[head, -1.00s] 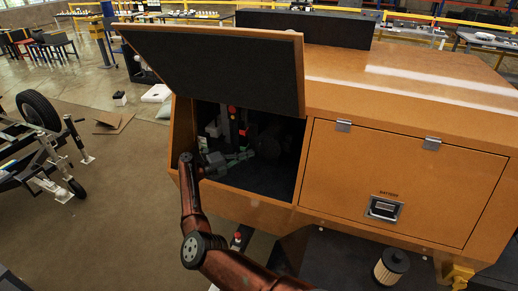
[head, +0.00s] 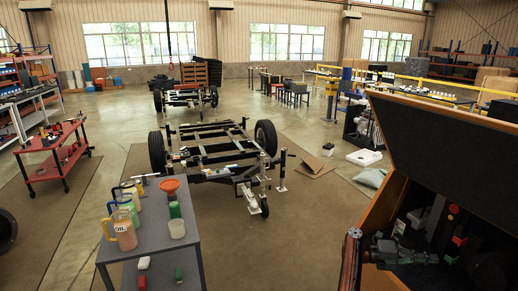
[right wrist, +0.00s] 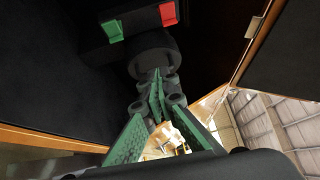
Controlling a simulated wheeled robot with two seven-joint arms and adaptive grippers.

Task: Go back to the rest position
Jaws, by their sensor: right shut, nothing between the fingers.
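My right gripper (head: 405,253) is at the lower right of the head view, inside the open compartment of the orange light tower cabinet (head: 388,205). My reddish-brown right arm (head: 350,262) comes up beside the compartment's left side. In the right wrist view the gripper's green-padded fingers (right wrist: 157,95) are shut with nothing between them. A green switch (right wrist: 112,28) and a red switch (right wrist: 168,13) sit on a dark box beyond the fingers, apart from them. My left gripper is not in view.
The raised dark door panel (head: 450,150) hangs over the compartment. A grey table (head: 160,232) with jugs and a funnel stands at the front left. A trailer frame (head: 215,150) stands behind it. Brown floor between table and cabinet is largely clear.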

